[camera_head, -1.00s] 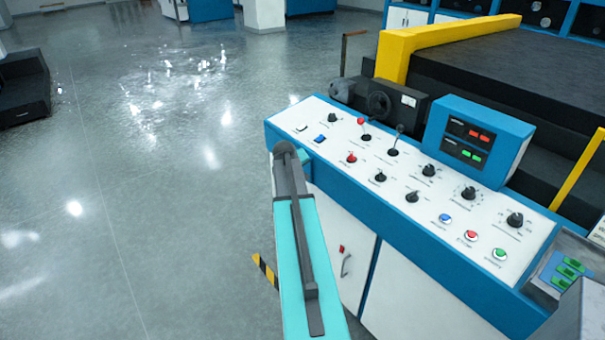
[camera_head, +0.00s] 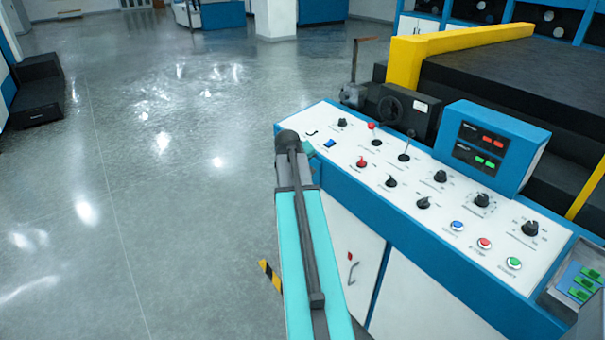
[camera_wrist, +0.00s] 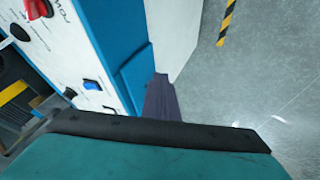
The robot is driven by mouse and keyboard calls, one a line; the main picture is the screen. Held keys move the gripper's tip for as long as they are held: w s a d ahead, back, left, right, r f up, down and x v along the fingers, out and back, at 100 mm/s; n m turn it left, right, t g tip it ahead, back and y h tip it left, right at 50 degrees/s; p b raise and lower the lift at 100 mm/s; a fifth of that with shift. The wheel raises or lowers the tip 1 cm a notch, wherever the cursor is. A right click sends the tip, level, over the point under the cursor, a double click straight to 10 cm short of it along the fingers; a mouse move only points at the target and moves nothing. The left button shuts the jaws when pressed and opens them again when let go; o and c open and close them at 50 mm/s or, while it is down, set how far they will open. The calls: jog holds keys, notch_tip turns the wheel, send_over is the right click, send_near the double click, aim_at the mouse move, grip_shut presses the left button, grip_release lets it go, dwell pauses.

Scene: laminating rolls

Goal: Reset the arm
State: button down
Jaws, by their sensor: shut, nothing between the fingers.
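My teal arm (camera_head: 302,250) reaches up from the bottom of the head view, with its dark joint at the left end of the control console (camera_head: 420,262). My gripper (camera_wrist: 160,82) shows in the wrist view as a narrow dark shape, shut and empty. It is beside the console's blue side edge and white cabinet; I cannot tell whether it touches them. In the head view the fingers are mostly hidden behind the arm. The console's white panel carries knobs, levers, a blue rocker switch (camera_head: 329,143) and blue, red and green buttons.
A blue display box (camera_head: 490,146) stands on the console's back edge. A handwheel (camera_head: 390,109) and a yellow-framed dark machine (camera_head: 510,85) are behind it. A yellow-black floor stripe (camera_head: 270,276) lies left of the cabinet. The grey floor (camera_head: 130,220) at left is wide and clear.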

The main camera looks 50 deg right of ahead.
dwell(0.5)
jog(key=w+a+f+n+y, duration=0.1)
jog(key=w+a+f, duration=0.2)
jog(key=a+f, duration=0.45)
jog(key=w+a+f+n+y, duration=0.1)
jog(key=w+a+f+n, duration=0.1)
jog(key=w+a+f, duration=0.4)
jog(key=s+a+f+n+g+y, duration=0.1)
jog(key=s+a+f, duration=0.2)
jog(key=a+f, duration=0.65)
jog(key=s+a+f+n+g+y, duration=0.1)
jog(key=s+a+f, duration=0.3)
jog(key=a+f, duration=0.55)
jog(key=s+a+f+n+g+y, duration=0.1)
jog(key=s+a+f+g, duration=0.1)
jog(key=s+a+f, duration=0.5)
jog(key=s+a+f+g+y, duration=0.1)
jog(key=s+a+f, duration=0.2)
jog(key=s+a, duration=0.4)
jog(key=s+a+f+m+g, duration=0.1)
jog(key=s+a, duration=0.3)
jog(key=s, duration=0.4)
jog(key=s+a+f+g, duration=0.1)
jog(key=s+a+g, duration=0.2)
jog(key=s, duration=0.5)
jog(key=shift+a+f+m+y, duration=0.4)
jog(key=shift+a, duration=0.4)
